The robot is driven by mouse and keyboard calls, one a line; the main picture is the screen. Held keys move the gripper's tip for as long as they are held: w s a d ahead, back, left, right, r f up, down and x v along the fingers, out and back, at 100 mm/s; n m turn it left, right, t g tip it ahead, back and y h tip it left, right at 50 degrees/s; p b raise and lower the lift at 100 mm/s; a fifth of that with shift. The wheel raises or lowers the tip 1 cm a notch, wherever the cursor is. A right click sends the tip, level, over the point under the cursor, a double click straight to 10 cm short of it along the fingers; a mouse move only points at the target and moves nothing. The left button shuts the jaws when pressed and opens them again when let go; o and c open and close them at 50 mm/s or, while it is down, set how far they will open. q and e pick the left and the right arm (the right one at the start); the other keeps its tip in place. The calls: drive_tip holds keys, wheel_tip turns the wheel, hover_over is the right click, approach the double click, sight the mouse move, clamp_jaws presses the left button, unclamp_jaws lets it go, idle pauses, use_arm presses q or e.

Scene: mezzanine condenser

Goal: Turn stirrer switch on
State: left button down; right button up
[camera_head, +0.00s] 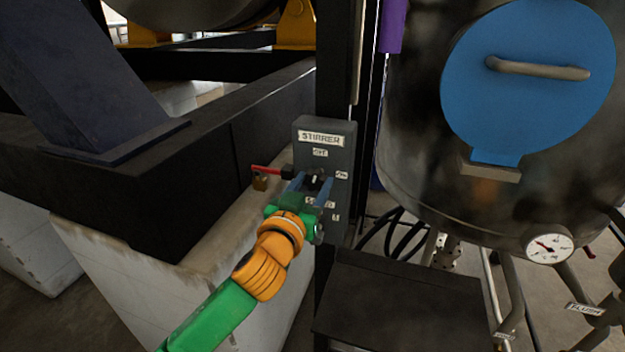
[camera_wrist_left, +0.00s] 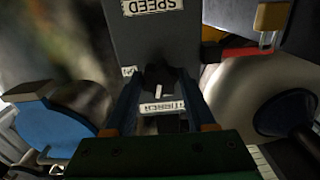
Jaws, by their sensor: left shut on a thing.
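The grey stirrer switch box (camera_head: 340,160) stands on a dark post near the middle of the head view, with a STIRRER label at its top. My left gripper (camera_head: 314,182) reaches it from the lower left. Its blue fingers sit on both sides of the black switch knob (camera_head: 316,178) and are shut on it. In the left wrist view, which is upside down, the knob (camera_wrist_left: 160,82) with a white pointer mark lies between the fingertips (camera_wrist_left: 160,76). The gripper partly hides the lower labels. My right gripper is not in view.
A red handle (camera_head: 265,169) with a brass padlock (camera_head: 260,184) juts from the box's left side, close to my gripper. A steel vessel with a blue round cover (camera_head: 530,110) stands at right. A dark flat platform (camera_head: 400,300) lies below the box.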

use_arm(q)
drive_tip(key=m+p, duration=0.3)
drive_tip(key=m, duration=0.4)
drive_tip(key=shift+r+p, duration=0.15)
drive_tip(key=shift+p, duration=0.15)
drive_tip(key=m+p, duration=0.2)
drive_tip(key=m, duration=0.2)
drive_tip(key=shift+m, duration=0.3)
drive_tip(key=shift+m+p, duration=0.55)
drive_tip(key=shift+m, duration=0.95)
drive_tip(key=shift+c, duration=1.2)
unclamp_jaws()
drive_tip(key=b+v, duration=0.1)
drive_tip(key=v, duration=0.6)
